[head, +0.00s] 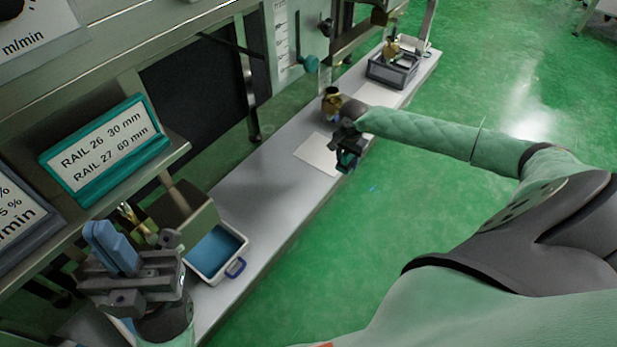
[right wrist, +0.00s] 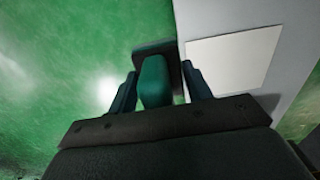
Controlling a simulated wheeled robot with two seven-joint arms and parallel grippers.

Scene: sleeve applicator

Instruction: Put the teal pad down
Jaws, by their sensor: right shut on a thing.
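The teal pad (right wrist: 155,82) is between the fingers of my right gripper (right wrist: 158,92), with a dark flat plate (right wrist: 150,48) at its far end. In the head view my right gripper (head: 347,158) is shut on the pad, small and dark there, near the front edge of the grey bench. A pale rectangular sheet (head: 315,156) lies flat on the bench just left of it; it also shows in the right wrist view (right wrist: 235,57), right of the pad. My left gripper (head: 135,262) is at lower left, beside a blue block (head: 112,246); whether it grips it is unclear.
The grey bench (head: 280,205) runs diagonally, with green floor on its right. A white tray with blue lining (head: 238,266) stands near my left gripper. A brass-coloured part (head: 331,101) and a grey bin (head: 391,76) are farther back. A teal-framed rail sign (head: 105,148) overhangs the left.

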